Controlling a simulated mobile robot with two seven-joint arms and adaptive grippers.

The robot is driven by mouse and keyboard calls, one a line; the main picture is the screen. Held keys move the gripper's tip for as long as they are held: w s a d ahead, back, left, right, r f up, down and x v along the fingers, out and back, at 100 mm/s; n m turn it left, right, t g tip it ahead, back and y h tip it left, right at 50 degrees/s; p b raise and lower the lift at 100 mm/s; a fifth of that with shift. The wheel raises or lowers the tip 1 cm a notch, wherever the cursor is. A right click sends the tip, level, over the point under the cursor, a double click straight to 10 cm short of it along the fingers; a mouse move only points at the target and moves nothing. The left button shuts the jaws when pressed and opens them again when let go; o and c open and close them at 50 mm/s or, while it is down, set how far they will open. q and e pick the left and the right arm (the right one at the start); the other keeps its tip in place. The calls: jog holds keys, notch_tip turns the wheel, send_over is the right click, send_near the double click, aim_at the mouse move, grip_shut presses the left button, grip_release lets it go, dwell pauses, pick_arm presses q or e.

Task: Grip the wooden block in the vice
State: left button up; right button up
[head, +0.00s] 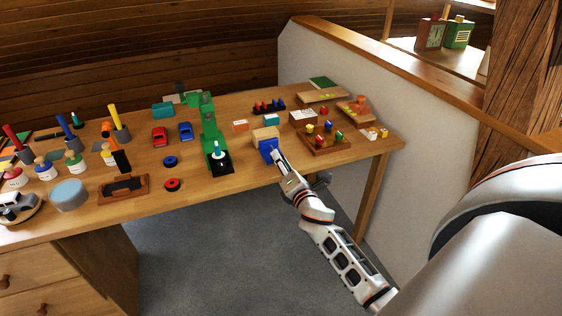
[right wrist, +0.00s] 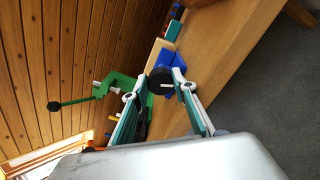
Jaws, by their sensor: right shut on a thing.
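The blue vice (head: 267,146) stands near the front edge of the table, and it also shows in the right wrist view (right wrist: 171,60). The pale wooden block (head: 264,134) sits at the top of the vice; in the right wrist view a tan part of it (right wrist: 157,50) shows beside the blue. I cannot tell whether the jaws touch it. My right gripper (head: 277,157) reaches the vice from the front. In the right wrist view its fingers (right wrist: 155,86) are on either side of the vice's round black knob (right wrist: 160,81), shut on it. My left gripper is not in view.
A green press (head: 209,137) stands just left of the vice. A wooden tray with coloured pieces (head: 325,141) lies to the right. Toy cars (head: 160,136), rings (head: 172,184) and a dark-topped wooden tray (head: 123,188) lie farther left. The table's front edge is close.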

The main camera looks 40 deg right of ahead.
jog(key=o, duration=1.1)
jog(key=shift+f, duration=0.1)
jog(key=shift+s+f, duration=0.1)
jog(key=shift+s, duration=0.1)
jog(key=shift+s+a, duration=0.1)
jog(key=shift+s, duration=0.2)
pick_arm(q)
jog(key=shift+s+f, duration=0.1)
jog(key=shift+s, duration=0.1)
pick_arm(e)
jog(key=v, duration=0.7)
jog(key=shift+r, duration=0.35)
